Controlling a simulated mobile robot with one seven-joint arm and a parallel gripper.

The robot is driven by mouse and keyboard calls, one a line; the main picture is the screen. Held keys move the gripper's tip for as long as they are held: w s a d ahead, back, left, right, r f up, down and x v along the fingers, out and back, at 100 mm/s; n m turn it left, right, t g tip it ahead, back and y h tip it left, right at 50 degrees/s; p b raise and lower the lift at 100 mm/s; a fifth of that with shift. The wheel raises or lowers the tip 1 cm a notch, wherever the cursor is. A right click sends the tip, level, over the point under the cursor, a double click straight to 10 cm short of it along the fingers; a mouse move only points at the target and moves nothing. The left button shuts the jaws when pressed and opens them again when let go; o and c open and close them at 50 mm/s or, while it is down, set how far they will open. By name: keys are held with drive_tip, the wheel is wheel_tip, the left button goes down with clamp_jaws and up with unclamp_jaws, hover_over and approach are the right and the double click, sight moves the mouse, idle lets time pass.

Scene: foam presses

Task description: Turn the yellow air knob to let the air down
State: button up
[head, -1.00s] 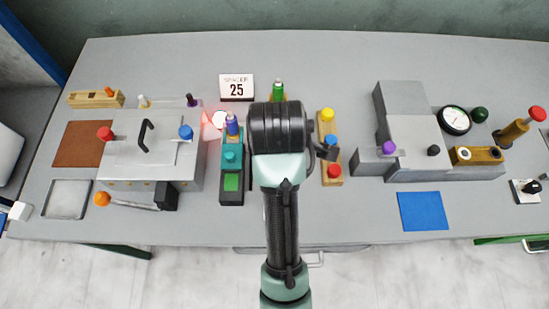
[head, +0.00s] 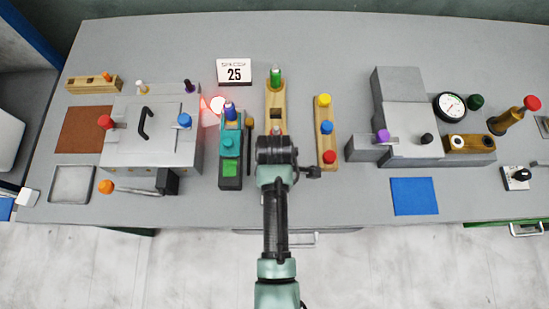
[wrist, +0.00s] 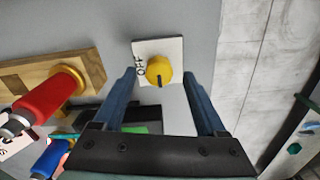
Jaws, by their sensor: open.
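The yellow air knob (wrist: 159,70) sits on a white plate (wrist: 174,46) marked OFF in the wrist view. A dark mark on the knob points toward the bottom of that picture. My gripper (wrist: 159,76) is open, its two blue fingers apart on either side of the knob in the picture. I cannot tell whether they touch it or how far above it they are. In the head view I cannot make out the yellow knob or the fingertips; my arm covers the front middle of the bench.
A wooden strip with a green-topped post (head: 275,76) stands behind my arm. A teal box (head: 230,146) is to its left, and a block with yellow, blue and red buttons (head: 325,128) to its right. Presses stand farther left and right. A red cylinder (wrist: 48,100) shows in the wrist view.

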drive_tip(key=shift+f, duration=0.7)
clamp_jaws()
